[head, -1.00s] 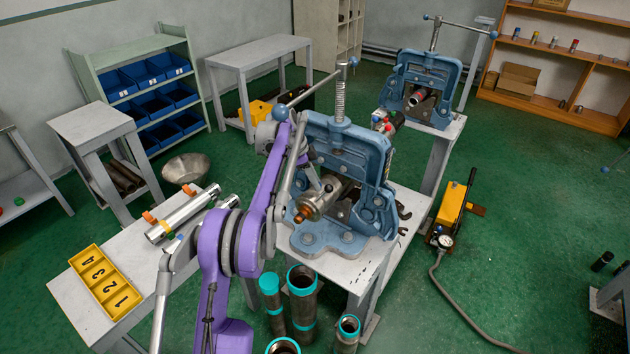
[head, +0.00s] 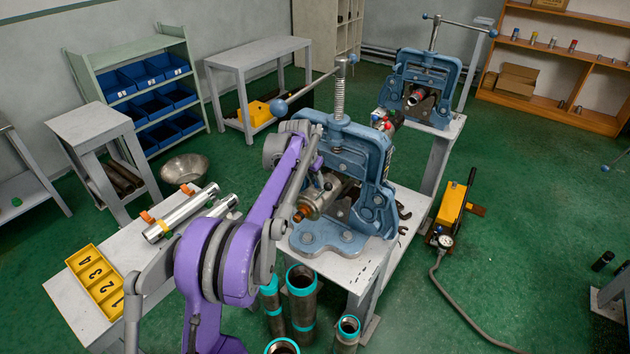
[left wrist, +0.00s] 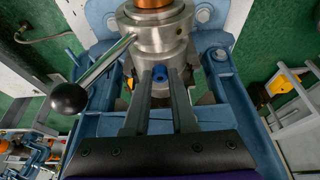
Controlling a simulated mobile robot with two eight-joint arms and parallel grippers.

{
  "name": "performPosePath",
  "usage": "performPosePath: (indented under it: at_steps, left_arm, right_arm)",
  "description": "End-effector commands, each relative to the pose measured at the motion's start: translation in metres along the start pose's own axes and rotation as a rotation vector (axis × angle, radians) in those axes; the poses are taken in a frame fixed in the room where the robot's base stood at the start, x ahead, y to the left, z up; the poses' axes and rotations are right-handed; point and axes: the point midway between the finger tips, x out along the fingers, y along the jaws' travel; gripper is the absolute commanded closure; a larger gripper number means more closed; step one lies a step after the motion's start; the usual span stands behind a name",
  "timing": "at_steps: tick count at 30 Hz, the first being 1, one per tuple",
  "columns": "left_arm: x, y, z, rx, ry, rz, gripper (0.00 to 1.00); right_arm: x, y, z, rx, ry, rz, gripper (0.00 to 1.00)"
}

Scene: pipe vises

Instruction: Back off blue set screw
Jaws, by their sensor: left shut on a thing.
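The blue set screw (left wrist: 160,73) sits in the side of a round steel collar (left wrist: 158,36) with a copper-coloured end (left wrist: 152,3). In the left wrist view my left gripper (left wrist: 161,79) has its two fingers closed around the blue screw, one on each side. In the head view the steel body (head: 322,194) with its copper tip (head: 299,215) lies in the near blue vise (head: 375,160). There my left arm comes in from the left, and its forearm hides most of the gripper and the screw. My right gripper is not in view.
A lever with a black ball (left wrist: 68,98) sticks out from the collar beside my left gripper. The vise's ball-ended handle (head: 308,88) stands above my forearm. Several teal-banded pipes (head: 301,300) stand below the bench. A yellow numbered tray (head: 96,279) lies on the left table.

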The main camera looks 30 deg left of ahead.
Motion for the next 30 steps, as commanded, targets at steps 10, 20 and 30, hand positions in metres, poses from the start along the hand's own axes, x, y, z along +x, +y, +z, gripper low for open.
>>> performPosePath:
  at_steps: [10, 20, 30]
  left_arm:
    - [0.0014, 0.0051, -0.0001, -0.298, -0.002, -0.123, 1.0]
    - [0.002, 0.007, -0.0013, -0.53, -0.003, -0.219, 1.0]
    - [0.0025, 0.0074, -0.0011, -0.653, -0.006, -0.269, 1.0]
  right_arm:
    - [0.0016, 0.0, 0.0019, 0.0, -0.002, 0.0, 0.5]
    - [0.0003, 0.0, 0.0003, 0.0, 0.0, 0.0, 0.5]
    - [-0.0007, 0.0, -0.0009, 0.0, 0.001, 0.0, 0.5]
